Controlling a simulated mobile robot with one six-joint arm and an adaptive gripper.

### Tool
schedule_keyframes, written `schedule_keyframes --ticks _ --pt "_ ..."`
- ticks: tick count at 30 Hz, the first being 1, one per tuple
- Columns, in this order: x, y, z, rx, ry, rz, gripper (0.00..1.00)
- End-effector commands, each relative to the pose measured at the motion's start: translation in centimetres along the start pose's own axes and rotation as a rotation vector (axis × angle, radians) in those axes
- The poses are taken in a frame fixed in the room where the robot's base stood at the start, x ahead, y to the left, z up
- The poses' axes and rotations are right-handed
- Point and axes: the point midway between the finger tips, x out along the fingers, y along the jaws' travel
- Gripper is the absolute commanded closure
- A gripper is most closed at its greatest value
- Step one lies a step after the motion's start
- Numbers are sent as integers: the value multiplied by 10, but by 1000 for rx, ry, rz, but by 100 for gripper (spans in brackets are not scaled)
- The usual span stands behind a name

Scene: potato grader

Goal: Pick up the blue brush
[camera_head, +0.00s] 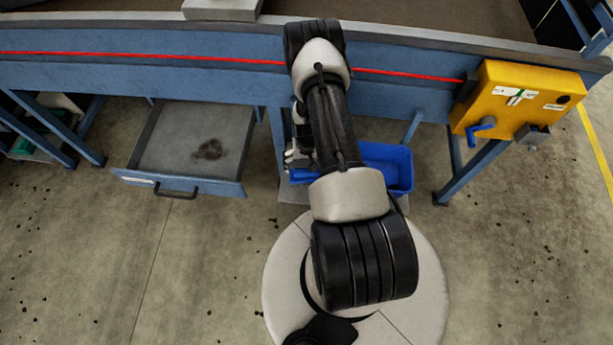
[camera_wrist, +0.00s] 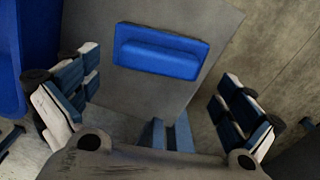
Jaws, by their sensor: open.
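The blue brush (camera_wrist: 162,50) shows in the wrist view as a blue block with a raised ridge, lying on a grey slab (camera_wrist: 110,88). It is ahead of my gripper (camera_wrist: 158,104), near the top middle of that view. My gripper is open, with its fingers wide apart to the left and right and nothing between them. The fingers are apart from the brush. In the head view my arm covers most of the area by the slab (camera_head: 290,194). A small blue patch shows left of the arm there, but I cannot tell whether it is the brush.
A blue bin (camera_head: 398,168) stands right of my arm under the blue grader frame (camera_head: 190,78). An open drawer (camera_head: 178,140) with a dark stain juts out at left. A yellow control box (camera_head: 512,98) with a blue crank hangs at right. The concrete floor in front is mostly clear.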

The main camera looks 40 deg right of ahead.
Motion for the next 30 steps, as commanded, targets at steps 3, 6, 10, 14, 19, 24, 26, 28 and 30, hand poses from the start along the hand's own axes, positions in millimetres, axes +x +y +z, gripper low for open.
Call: schedule_keyframes --ticks 3,6,10,14,19,24,26,28,30 --pt "22 1 2 0 -3 0 0" --pt "37 1 2 0 -2 0 0" --pt "45 1 2 0 -2 0 0" --pt "44 1 2 0 -1 0 0" --pt "43 1 2 0 -1 0 9" --pt "43 1 2 0 -1 0 20" --pt "43 1 2 0 -1 0 24" --pt "43 1 2 0 -1 0 29" --pt "43 1 2 0 -1 0 33"
